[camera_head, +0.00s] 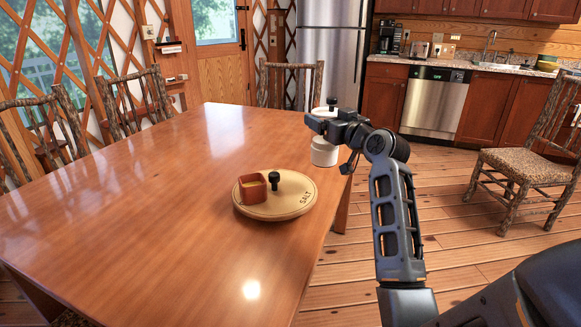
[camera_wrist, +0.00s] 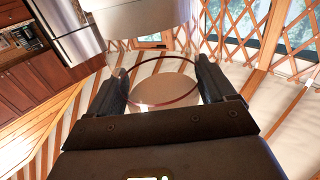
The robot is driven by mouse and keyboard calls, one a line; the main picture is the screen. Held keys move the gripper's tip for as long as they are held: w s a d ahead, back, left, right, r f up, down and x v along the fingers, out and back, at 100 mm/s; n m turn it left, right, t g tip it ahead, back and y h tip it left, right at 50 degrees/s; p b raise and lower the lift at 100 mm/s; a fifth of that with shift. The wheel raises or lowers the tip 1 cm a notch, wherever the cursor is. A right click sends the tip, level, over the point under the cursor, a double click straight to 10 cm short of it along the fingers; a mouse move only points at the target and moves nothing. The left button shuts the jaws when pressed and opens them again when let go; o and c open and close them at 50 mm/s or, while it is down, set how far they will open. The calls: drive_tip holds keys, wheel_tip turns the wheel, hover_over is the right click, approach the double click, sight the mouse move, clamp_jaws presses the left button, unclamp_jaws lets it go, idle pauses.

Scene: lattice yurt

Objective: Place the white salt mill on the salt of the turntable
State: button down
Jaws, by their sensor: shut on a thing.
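The round tan turntable (camera_head: 275,208) lies on the wooden table, with the word SALT lettered at its lower right rim. That lettered part is bare. A black knob (camera_head: 274,180) stands at its middle, and a square red-brown pot (camera_head: 252,188) with a yellowish inside sits on its left part. My gripper (camera_head: 325,124) is shut on the white salt mill (camera_head: 324,153), upright with a dark knob on top, behind and right of the turntable near the table's right edge. In the wrist view the mill (camera_wrist: 140,16) shows between my fingers (camera_wrist: 162,85). Any gap under its base is unclear.
The wooden table (camera_head: 130,195) is clear left of the turntable and in front of it. Rustic chairs stand along its left and far sides. Another chair (camera_head: 527,165) stands on the open floor at right. A fridge and a kitchen counter are at the back.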

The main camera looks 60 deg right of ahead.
drive_tip(key=w+a+f, duration=0.5)
drive_tip(key=f, duration=0.3)
drive_tip(key=shift+w+a+f, duration=0.25)
drive_tip(key=shift+a+f, duration=0.05)
drive_tip(key=shift+f, duration=0.1)
drive_tip(key=shift+f, duration=0.1)
unclamp_jaws()
drive_tip(key=b+v, duration=0.1)
drive_tip(key=v, duration=1.1)
drive_tip(key=shift+a, duration=0.1)
